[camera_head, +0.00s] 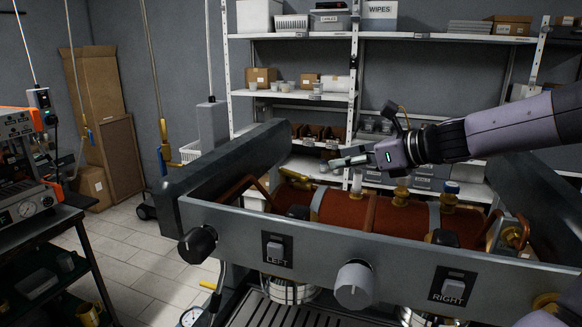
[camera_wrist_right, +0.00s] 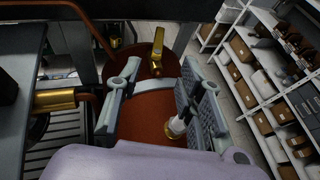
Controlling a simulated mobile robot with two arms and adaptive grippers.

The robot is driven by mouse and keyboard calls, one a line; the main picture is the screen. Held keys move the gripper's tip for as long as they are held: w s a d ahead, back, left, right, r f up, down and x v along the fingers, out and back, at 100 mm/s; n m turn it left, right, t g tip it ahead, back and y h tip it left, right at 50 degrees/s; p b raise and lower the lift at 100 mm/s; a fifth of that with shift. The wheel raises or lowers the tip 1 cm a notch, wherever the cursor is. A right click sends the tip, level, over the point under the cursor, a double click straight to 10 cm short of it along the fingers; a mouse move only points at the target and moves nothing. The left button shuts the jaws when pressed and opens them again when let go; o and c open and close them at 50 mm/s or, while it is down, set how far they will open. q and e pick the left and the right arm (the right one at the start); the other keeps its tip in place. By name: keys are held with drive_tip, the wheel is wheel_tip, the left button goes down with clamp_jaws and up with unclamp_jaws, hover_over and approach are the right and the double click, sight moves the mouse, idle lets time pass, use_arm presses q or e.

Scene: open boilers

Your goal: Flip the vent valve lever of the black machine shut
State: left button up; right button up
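The black machine (camera_head: 225,160) stands open, with a copper boiler (camera_head: 345,207) inside its frame. A brass valve with a lever (camera_head: 294,177) sits at the boiler's left end. In the right wrist view a brass lever (camera_wrist_right: 157,48) stands at the boiler's far end, beyond my fingertips. My right gripper (camera_head: 335,164) reaches in from the right above the boiler, its fingers pointing left toward the brass valve. In the wrist view its two fingers (camera_wrist_right: 160,92) are apart with nothing held between them. My left gripper is not in view.
A white-topped fitting (camera_wrist_right: 176,127) rises from the boiler near the right finger; other brass fittings (camera_head: 401,195) stand along the top. The front panel (camera_head: 320,230) and side rails border the boiler. Shelves (camera_head: 290,95) stand behind. An orange machine (camera_head: 18,125) is at left.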

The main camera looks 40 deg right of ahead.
drive_tip(key=p, duration=0.2)
approach(287, 171)
drive_tip(key=p+x, duration=0.1)
drive_tip(key=x, duration=0.5)
drive_tip(key=shift+d+p, duration=0.2)
drive_tip(key=shift+p, duration=0.15)
drive_tip(key=shift+x, duration=0.8)
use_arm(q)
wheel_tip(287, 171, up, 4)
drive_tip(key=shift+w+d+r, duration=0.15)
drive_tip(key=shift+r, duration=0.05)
use_arm(e)
drive_tip(key=shift+s, duration=0.1)
drive_tip(key=shift+c, duration=0.8)
clamp_jaws()
